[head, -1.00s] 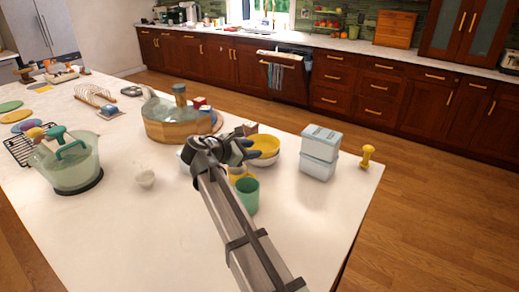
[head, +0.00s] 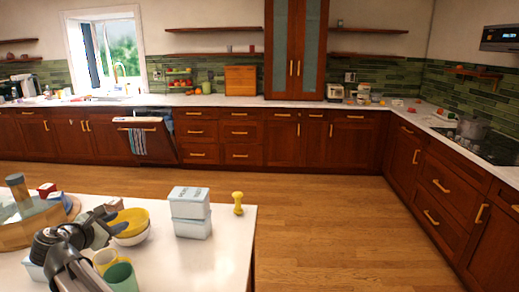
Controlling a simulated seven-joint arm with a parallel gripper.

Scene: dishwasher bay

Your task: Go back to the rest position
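My gripper (head: 98,230) is at the lower left of the head view, at the end of my dark grey arm. It is over the white island counter (head: 212,262), just left of a yellow bowl (head: 130,221) stacked on a white bowl (head: 134,239). The fingers are small and dark here, and I cannot tell whether they are open or shut. I see nothing clearly held. A yellow mug (head: 104,261) and a green cup (head: 121,278) stand close to my arm.
Two stacked light-blue boxes (head: 190,212) and a yellow dumbbell-shaped item (head: 238,203) stand near the island's right edge. A wooden-based glass vessel (head: 30,218) is at left. Open wooden floor (head: 340,230) lies beyond. The dishwasher (head: 150,140) with a hanging towel is by the back cabinets.

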